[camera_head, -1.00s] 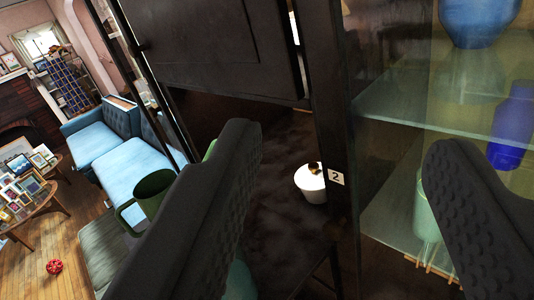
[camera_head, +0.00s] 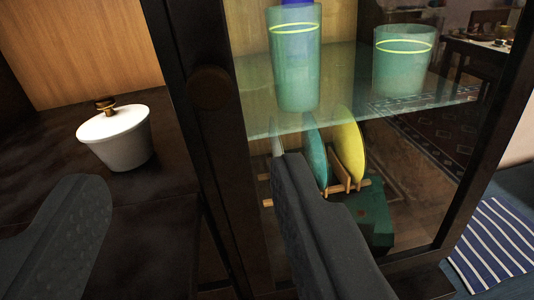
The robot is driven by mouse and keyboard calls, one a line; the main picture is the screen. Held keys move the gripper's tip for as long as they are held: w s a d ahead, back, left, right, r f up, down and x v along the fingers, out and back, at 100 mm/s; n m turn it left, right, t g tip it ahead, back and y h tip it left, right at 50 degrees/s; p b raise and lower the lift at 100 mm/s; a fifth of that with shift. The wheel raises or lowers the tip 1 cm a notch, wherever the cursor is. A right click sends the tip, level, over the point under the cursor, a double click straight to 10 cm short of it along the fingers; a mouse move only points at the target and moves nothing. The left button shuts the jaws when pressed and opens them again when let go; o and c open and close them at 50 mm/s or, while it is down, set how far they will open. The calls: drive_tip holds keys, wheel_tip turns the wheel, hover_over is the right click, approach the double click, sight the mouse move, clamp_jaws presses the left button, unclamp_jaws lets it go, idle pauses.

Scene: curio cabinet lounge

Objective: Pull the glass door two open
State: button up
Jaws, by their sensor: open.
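A glass door (camera_head: 440,175) in a dark frame fills the right half of the view. A round dark knob (camera_head: 210,87) sits on its left upright. No number label shows now, so I cannot confirm from this frame alone that it is door two. My gripper (camera_head: 185,175) is open and empty, its two dark fingers spread wide. The knob appears above the gap between the fingertips, apart from both. The right finger overlaps the lower glass in the picture; whether it touches is unclear.
A white lidded pot (camera_head: 120,140) stands on a dark surface at left. Behind the glass, a green tumbler (camera_head: 296,75) and a wider green cup (camera_head: 402,65) stand on a glass shelf (camera_head: 350,105), above a yellow plate (camera_head: 349,148). A striped cloth (camera_head: 495,245) lies at lower right.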

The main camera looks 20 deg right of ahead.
sight(208, 94)
drive_tip(key=p+x, duration=0.1)
drive_tip(key=x, duration=0.5)
drive_tip(key=p+x, duration=0.1)
drive_tip(key=x, duration=0.6)
drive_tip(key=shift+w+d+f+p, duration=0.15)
drive_tip(key=shift+d+f+p, duration=0.1)
drive_tip(key=shift+d+p, duration=0.05)
clamp_jaws()
